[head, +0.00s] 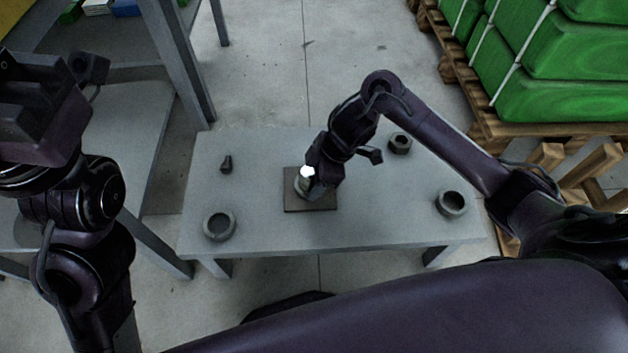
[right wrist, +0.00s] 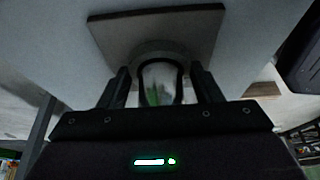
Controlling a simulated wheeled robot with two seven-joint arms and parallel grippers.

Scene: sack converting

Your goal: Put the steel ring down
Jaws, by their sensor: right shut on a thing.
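My right gripper (head: 308,183) reaches down over a dark square plate (head: 325,204) in the middle of the grey table. It is shut on the shiny steel ring (right wrist: 160,82), which shows between its fingers in the right wrist view. In the head view the ring (head: 306,173) shows as a bright patch, mostly hidden by the gripper. A wider round grey part (right wrist: 165,48) shows beyond the ring, against the plate (right wrist: 205,25). I cannot tell whether the ring touches it. My left gripper (head: 40,95) is at the left edge, away from the table; its fingers are not clear.
On the table (head: 265,145) lie a grey collar (head: 220,226) at left, another collar (head: 452,204) at right, a hex nut (head: 400,144) at the back right and a small bolt (head: 226,164) at the back left. Green sacks (head: 570,55) on pallets stand at the right.

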